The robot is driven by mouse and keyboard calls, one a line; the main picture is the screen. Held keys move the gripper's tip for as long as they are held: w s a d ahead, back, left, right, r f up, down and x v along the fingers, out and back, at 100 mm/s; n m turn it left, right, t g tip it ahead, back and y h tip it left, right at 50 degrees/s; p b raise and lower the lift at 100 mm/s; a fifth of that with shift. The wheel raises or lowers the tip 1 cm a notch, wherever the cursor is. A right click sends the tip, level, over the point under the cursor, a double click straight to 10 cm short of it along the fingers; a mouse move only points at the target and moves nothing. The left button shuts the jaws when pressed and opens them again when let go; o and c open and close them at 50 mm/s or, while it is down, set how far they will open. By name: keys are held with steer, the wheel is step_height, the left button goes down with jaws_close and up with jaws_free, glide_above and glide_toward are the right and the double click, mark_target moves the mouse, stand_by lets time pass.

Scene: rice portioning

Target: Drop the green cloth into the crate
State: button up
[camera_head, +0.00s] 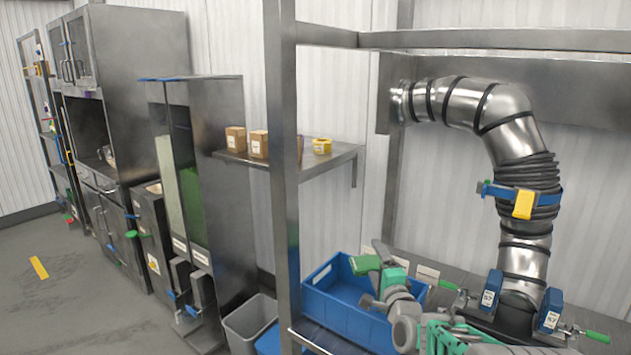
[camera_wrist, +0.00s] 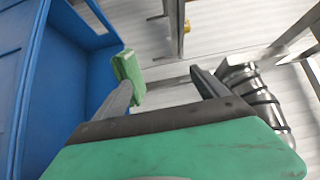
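The green cloth (camera_head: 365,264) is a small folded block above the blue crate (camera_head: 345,313) in the head view. In the wrist view the cloth (camera_wrist: 128,72) sits at the tip of the left finger, not across the gap between the fingers. The crate (camera_wrist: 75,85) fills the left of the wrist view. My gripper (camera_head: 374,275) is over the crate's right part. In the wrist view my gripper (camera_wrist: 165,80) has its fingers wide apart, with no object between them. I cannot tell whether the cloth touches the finger or the crate's rim.
A steel rack post (camera_head: 282,180) rises left of the crate. A bent metal duct (camera_head: 520,150) with blue and yellow clamps (camera_head: 524,203) stands to the right. A grey bin (camera_head: 250,322) is at lower left. Small boxes (camera_head: 258,143) sit on a wall shelf (camera_head: 330,158).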

steer(key=shift+o, duration=0.2)
steer(key=s+d+b, duration=0.1)
steer(key=s, duration=0.6)
steer(key=shift+s+b, duration=0.3)
steer(key=shift+s, duration=0.1)
